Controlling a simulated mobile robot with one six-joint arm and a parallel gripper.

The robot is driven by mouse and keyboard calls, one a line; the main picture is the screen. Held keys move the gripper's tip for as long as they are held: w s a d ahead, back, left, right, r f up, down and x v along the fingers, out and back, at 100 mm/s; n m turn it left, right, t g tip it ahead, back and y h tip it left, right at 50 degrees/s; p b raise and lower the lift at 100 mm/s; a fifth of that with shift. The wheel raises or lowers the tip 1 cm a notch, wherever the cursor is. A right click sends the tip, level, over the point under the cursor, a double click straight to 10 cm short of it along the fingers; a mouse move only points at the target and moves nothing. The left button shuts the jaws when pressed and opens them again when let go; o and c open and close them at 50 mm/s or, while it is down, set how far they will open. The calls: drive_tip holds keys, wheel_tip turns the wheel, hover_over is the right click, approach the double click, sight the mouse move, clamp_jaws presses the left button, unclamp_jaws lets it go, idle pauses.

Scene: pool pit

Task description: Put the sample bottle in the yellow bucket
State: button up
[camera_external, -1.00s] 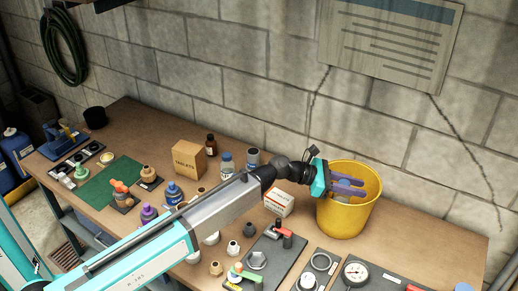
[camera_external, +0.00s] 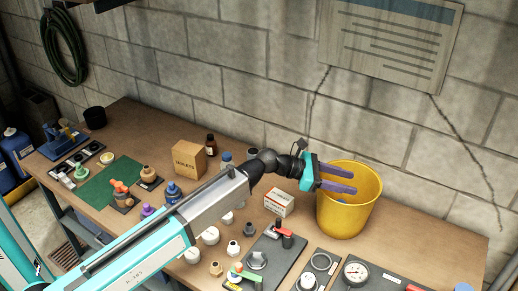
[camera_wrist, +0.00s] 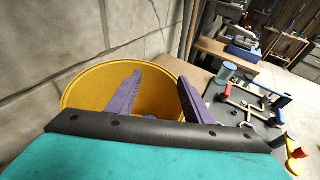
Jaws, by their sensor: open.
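The yellow bucket (camera_external: 350,220) stands upright at the back right of the bench, near the wall. Its rim also shows in the wrist view (camera_wrist: 82,88). My gripper (camera_external: 366,183) is open, with its two purple fingers spread over the bucket's mouth and nothing between them. The same fingers reach over the bucket in the wrist view (camera_wrist: 160,80). A small bluish thing (camera_external: 342,201) shows inside the bucket below the lower finger. It may be the sample bottle, but too little shows to be sure. The bucket's floor is hidden.
A white box (camera_external: 279,202) stands just left of the bucket. A cardboard box (camera_external: 188,158), a brown bottle (camera_external: 211,145) and a blue-capped bottle (camera_external: 226,156) stand farther left. A pressure gauge (camera_external: 355,272) lies in front. The bench right of the bucket is clear.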

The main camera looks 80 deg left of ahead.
drive_tip(key=b+v, duration=0.1)
drive_tip(key=v, duration=0.7)
drive_tip(key=shift+s+b, duration=0.25)
drive_tip(key=shift+b, duration=0.05)
drive_tip(key=shift+w, duration=0.1)
